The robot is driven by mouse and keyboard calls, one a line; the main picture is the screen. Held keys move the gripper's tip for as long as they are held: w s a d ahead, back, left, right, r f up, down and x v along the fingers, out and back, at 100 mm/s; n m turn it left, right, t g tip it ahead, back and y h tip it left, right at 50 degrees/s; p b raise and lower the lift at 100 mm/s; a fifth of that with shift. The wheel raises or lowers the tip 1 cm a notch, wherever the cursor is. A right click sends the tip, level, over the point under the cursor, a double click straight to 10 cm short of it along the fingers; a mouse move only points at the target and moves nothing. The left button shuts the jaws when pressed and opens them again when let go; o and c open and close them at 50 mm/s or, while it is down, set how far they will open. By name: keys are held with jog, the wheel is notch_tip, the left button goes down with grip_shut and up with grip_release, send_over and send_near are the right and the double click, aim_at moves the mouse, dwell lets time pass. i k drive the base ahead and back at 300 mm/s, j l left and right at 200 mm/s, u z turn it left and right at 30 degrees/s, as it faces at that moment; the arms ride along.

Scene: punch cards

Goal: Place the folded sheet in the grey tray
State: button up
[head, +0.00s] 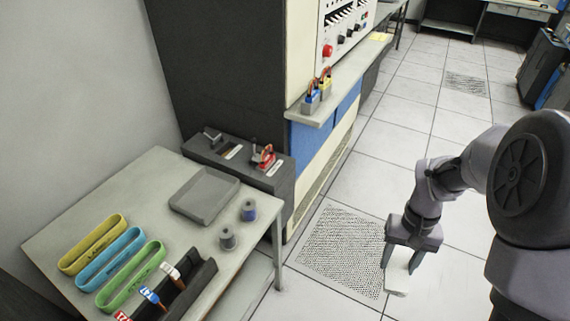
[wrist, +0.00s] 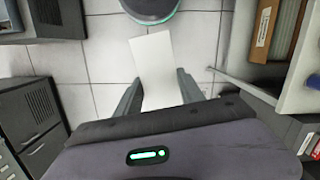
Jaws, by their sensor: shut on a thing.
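My gripper (head: 401,268) is at the right in the head view, out over the floor and well to the right of the table. It is shut on the folded sheet (head: 398,279), a white piece hanging below the fingers. In the wrist view the sheet (wrist: 153,68) shows as a plain white strip between the two fingers (wrist: 157,88). The grey tray (head: 204,195) lies on the table near its back edge and looks empty. It does not show clearly in the wrist view.
The table (head: 150,180) also holds yellow, blue and green bands (head: 122,262), two small spools (head: 238,223) and a dark rack with tags (head: 185,290). A dark box with a red lever (head: 264,157) stands behind the tray. Floor between gripper and table is clear.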

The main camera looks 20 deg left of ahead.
aim_at(208, 205)
jog(key=i+j+u, duration=0.1)
jog(key=i+u, duration=0.15)
jog(key=u, duration=0.15)
jog(key=i+u, duration=0.25)
jog(key=u, duration=0.2)
jog(key=i+u, duration=0.25)
jog(key=u, duration=0.15)
jog(key=i+l+u, duration=0.2)
jog(key=u, duration=0.25)
jog(key=i+l+u, duration=0.2)
jog(key=u, duration=0.2)
jog(key=i+l+u, duration=0.15)
jog(key=i, duration=0.15)
